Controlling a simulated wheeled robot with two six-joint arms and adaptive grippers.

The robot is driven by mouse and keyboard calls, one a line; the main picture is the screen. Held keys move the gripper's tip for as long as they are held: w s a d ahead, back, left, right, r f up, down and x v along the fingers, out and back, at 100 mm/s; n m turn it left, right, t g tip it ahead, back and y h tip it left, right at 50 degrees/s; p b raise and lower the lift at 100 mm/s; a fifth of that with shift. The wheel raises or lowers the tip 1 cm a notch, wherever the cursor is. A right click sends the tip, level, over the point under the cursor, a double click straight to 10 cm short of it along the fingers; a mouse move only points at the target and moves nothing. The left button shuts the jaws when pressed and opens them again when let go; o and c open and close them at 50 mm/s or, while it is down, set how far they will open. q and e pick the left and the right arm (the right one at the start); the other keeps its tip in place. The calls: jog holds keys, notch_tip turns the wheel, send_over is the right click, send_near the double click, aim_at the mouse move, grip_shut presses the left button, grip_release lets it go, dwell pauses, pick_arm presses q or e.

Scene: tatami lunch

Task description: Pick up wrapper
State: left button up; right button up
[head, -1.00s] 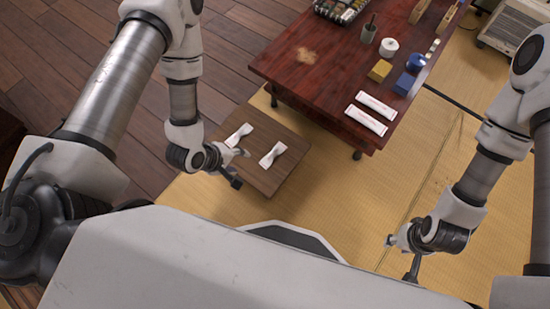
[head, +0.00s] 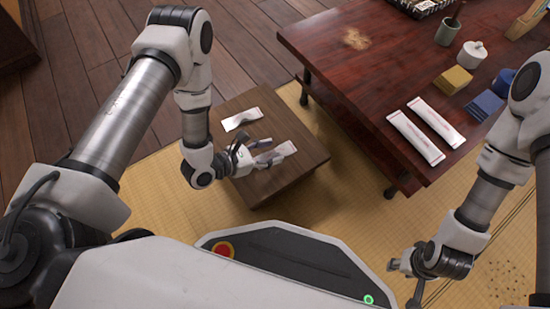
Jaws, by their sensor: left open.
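The left wrapper (head: 241,119) lies clear of my grippers. The right wrapper (head: 286,149) is partly hidden by my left gripper (head: 266,151), which is open with its fingers over or beside the wrapper's near end. I cannot tell whether the fingers touch it. My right gripper (head: 399,267) hangs low at the right, away from both tables. Its fingers are small and partly hidden, so I cannot tell how far apart they are.
The small table (head: 285,180) stands on tatami beside a larger red-brown table (head: 340,70). The larger table holds two long white packets (head: 425,133), a yellow block (head: 455,79), blue blocks (head: 484,105), a white lidded pot (head: 471,55) and a green cup (head: 447,32).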

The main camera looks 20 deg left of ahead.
pick_arm(q)
jog(key=shift+x, duration=1.05)
jog(key=shift+a, duration=0.1)
jog(key=c, duration=0.8)
